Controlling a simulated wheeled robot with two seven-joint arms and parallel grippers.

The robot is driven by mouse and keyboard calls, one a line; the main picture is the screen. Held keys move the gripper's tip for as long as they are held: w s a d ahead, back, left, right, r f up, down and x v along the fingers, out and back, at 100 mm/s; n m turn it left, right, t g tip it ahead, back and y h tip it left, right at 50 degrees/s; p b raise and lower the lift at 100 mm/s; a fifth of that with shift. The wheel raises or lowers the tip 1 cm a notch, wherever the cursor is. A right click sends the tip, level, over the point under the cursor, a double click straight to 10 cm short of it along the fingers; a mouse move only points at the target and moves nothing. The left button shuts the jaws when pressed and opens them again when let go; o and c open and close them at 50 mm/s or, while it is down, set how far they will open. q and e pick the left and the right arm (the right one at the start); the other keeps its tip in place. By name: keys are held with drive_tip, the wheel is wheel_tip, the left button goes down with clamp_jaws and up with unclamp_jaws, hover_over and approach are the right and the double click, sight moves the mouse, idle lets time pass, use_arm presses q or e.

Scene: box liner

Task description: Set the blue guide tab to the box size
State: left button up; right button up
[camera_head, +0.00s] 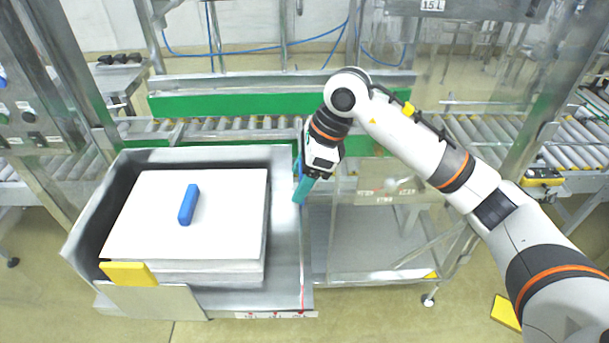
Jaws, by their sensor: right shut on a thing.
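The metal tray (75,235) holds a stack of white sheets (228,232). Along the tray's right edge, a small blue guide tab (296,169) shows beside my right gripper (303,189). My right gripper points down at this edge, shut on the tab, with teal fingers that hide most of it. A separate blue block (188,204) lies on top of the sheets, apart from the gripper. My left gripper is not in view.
A yellow block (129,274) sits at the stack's front left corner. A roller conveyor (240,125) with a green side panel (235,104) runs behind the tray. A metal cart shelf (370,240) stands to the right, empty on top.

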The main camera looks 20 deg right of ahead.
drive_tip(key=w+a+b, duration=0.3)
drive_tip(key=a, duration=0.7)
drive_tip(key=shift+a, duration=0.1)
drive_tip(key=o, duration=1.4)
drive_tip(key=shift+r, duration=0.1)
drive_tip(key=b+v, duration=0.2)
drive_tip(key=v, duration=1)
